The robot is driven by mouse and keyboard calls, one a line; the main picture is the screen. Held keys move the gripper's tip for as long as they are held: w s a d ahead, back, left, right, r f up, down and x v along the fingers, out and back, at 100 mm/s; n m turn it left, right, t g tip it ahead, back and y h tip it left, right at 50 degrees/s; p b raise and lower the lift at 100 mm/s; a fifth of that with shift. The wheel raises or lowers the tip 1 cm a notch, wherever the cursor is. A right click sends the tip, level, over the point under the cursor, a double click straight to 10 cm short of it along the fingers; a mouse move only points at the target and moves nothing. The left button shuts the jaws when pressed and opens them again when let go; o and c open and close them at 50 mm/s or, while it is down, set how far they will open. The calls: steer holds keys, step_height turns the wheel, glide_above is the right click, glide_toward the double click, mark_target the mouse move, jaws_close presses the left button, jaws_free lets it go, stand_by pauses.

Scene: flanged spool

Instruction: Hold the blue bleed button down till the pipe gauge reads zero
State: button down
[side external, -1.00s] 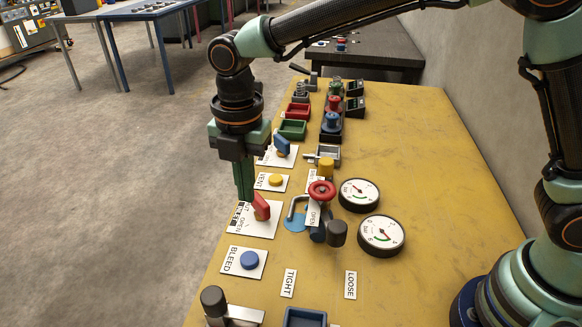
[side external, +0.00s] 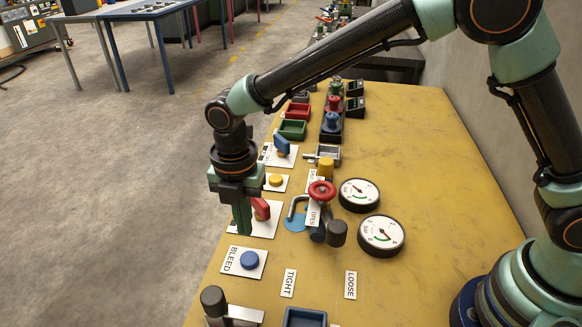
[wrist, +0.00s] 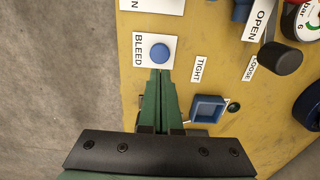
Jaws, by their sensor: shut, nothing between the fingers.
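The blue bleed button (side external: 249,260) sits on a white plate marked BLEED at the bench's left edge. It also shows in the wrist view (wrist: 160,53), uncovered. My gripper (side external: 243,232) is shut and empty, pointing down. Its tips are just beyond the button in the side view. In the wrist view the fingertips (wrist: 160,73) appear right by the button's lower edge; I cannot tell their height or any contact. Two round dial gauges lie on the bench, a nearer one (side external: 381,235) and a farther one (side external: 359,194). Their readings are too small to tell surely.
A red lever (side external: 261,209) stands just behind my fingers. A red handwheel (side external: 321,191) and a dark knob (side external: 337,233) stand to the right. A dark-knobbed handle (side external: 213,300) and a blue tray (wrist: 208,107) are on the near side.

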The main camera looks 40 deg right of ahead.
mark_target(252, 258)
step_height(252, 258, down, 8)
steer(key=shift+r, duration=0.15)
stand_by(0.4)
step_height(252, 258, down, 2)
steer(key=shift+f, duration=0.1)
steer(key=shift+s+d+f, duration=0.1)
steer(key=shift+f, duration=0.05)
steer(key=shift+d, duration=0.1)
stand_by(1.2)
step_height(252, 258, up, 15)
steer(key=shift+w+a, duration=0.4)
steer(key=shift+d, duration=0.1)
stand_by(0.3)
